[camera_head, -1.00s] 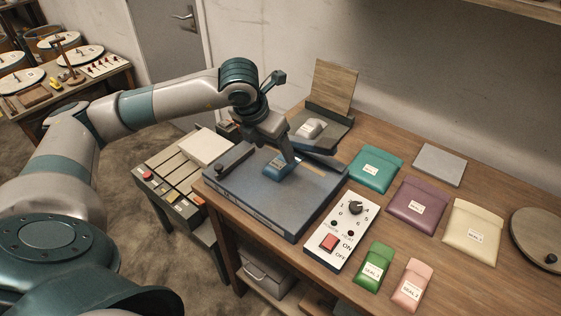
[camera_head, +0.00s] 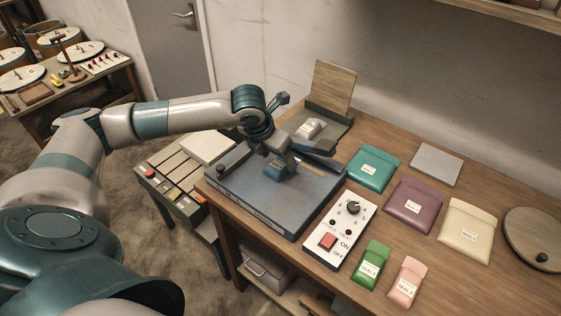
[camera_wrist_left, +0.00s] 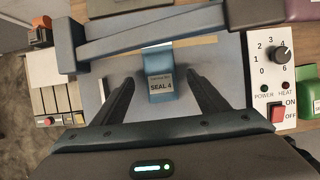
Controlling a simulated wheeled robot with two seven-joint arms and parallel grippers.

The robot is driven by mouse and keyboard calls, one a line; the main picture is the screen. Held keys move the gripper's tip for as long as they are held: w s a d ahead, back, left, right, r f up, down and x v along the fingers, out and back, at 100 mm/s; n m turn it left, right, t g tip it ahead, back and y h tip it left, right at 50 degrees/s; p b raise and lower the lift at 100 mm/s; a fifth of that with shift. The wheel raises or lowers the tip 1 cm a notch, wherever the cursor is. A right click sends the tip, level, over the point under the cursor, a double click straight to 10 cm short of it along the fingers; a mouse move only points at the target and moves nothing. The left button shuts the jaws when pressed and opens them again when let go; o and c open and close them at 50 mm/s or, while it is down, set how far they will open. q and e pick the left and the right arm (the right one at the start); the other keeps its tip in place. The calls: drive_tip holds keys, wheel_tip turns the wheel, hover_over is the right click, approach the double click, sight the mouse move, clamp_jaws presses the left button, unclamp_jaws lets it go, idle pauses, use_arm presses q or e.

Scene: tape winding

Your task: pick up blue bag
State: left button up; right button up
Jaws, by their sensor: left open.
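The blue bag (camera_head: 274,171) is a small pouch lying on the flat grey-blue bed of the sealing machine (camera_head: 240,190). In the left wrist view the blue bag (camera_wrist_left: 160,70) shows a label reading "SEAL 4". My left gripper (camera_head: 283,162) is low over the bag, and its wrist partly covers it in the head view. In the left wrist view my left gripper (camera_wrist_left: 160,88) is open, with one finger on each side of the bag and visible gaps between. I cannot tell how far above the bed the fingertips are. My right gripper is not in view.
The machine's raised arm (camera_wrist_left: 150,35) crosses just beyond the bag. A control panel (camera_head: 341,232) with a knob and red switch is to the right. Teal (camera_head: 373,169), purple (camera_head: 413,206), cream (camera_head: 466,230), green (camera_head: 370,264) and pink (camera_head: 404,280) pouches lie further right.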

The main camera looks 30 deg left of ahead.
use_arm(q)
drive_tip(key=shift+x, duration=1.15)
drive_tip(key=c, duration=1.2)
